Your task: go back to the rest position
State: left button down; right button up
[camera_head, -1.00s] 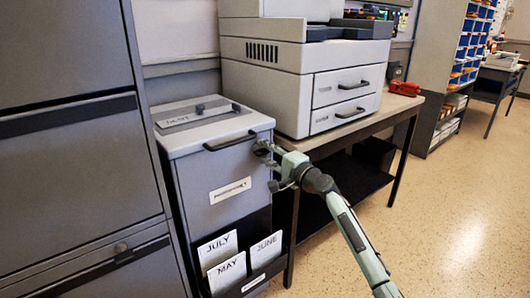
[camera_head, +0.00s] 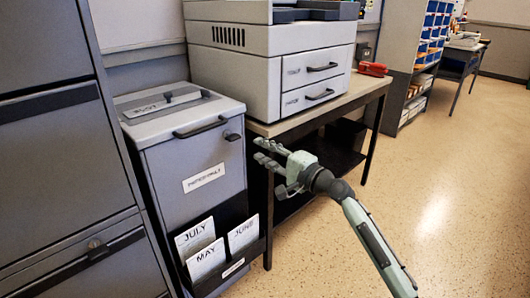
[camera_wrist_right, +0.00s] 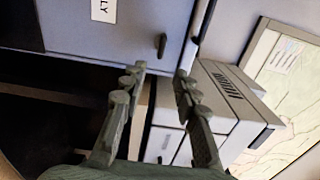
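My right gripper (camera_head: 266,154) is open and empty in the head view, just in front of the right side of the grey cabinet, apart from its handle. In the right wrist view its two fingers (camera_wrist_right: 158,82) stand apart with nothing between them. The grey cabinet (camera_head: 200,160) has a dark bar handle (camera_head: 201,127) near its top, and its front looks closed. It also shows in the right wrist view (camera_wrist_right: 120,55). My left gripper shows in neither view.
A printer (camera_head: 265,75) stands on a table (camera_head: 350,98) with a dark lower shelf, right of the cabinet. A red stapler-like object (camera_head: 373,69) lies there. JULY, MAY and JUNE cards sit in a black holder (camera_head: 250,253). Tall drawers (camera_head: 60,170) stand left. Floor at right is clear.

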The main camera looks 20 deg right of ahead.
jog(key=shift+s, duration=0.25)
